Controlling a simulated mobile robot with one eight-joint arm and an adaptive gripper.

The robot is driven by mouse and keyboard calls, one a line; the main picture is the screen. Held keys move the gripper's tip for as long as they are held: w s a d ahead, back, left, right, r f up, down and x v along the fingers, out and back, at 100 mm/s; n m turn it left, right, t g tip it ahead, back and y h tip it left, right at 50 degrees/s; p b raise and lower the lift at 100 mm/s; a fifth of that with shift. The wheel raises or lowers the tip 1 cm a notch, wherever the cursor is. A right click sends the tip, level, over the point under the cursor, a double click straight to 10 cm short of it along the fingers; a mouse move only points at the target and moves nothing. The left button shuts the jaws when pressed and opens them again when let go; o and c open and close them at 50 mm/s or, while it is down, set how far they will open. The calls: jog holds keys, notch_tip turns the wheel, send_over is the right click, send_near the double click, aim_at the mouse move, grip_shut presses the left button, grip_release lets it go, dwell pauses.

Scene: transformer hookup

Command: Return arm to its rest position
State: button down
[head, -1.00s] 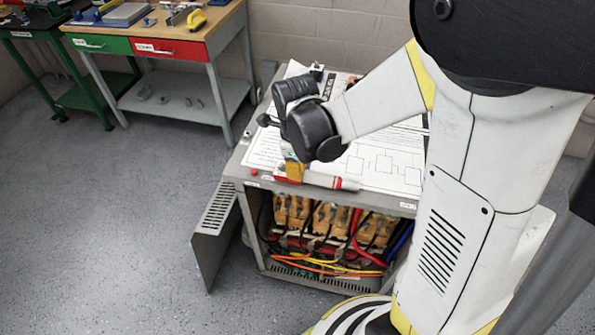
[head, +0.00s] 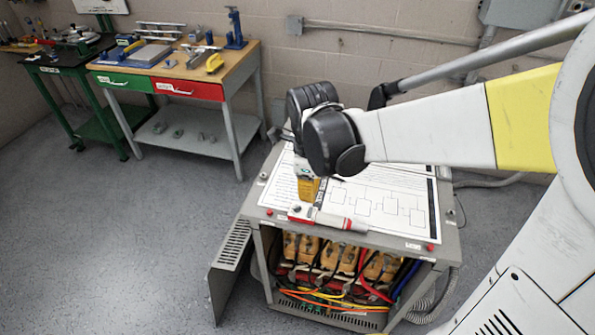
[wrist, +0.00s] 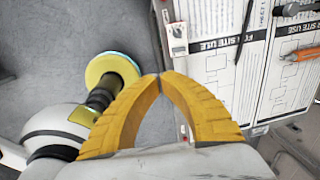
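My arm reaches in from the right in the head view, over the grey transformer cabinet (head: 448,215). My gripper (head: 308,190) hangs below the black wrist joint, above the left part of the cabinet top. Part of it is hidden behind the wrist. In the wrist view my gripper (wrist: 160,76) shows two yellow fingers with their tips together and nothing seen between them. A red and white tool (head: 328,218) lies along the front edge of the cabinet top, apart from the fingers.
Printed sheets (head: 385,195) cover the cabinet top. The cabinet front is open, showing yellow blocks and coloured cables (head: 335,275). Its vented door (head: 231,268) stands open to the left. A workbench (head: 240,45) stands behind left. The left floor is clear.

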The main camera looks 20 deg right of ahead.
jog(key=shift+s, duration=0.1)
dwell(0.4)
jog(key=s+r+n+t+b, duration=0.3)
jog(key=s+n, duration=0.6)
jog(key=n, duration=1.5)
jog(key=t+b, duration=0.2)
jog(key=t, duration=0.1)
jog(key=shift+n, duration=0.3)
jog(key=shift+d, duration=0.1)
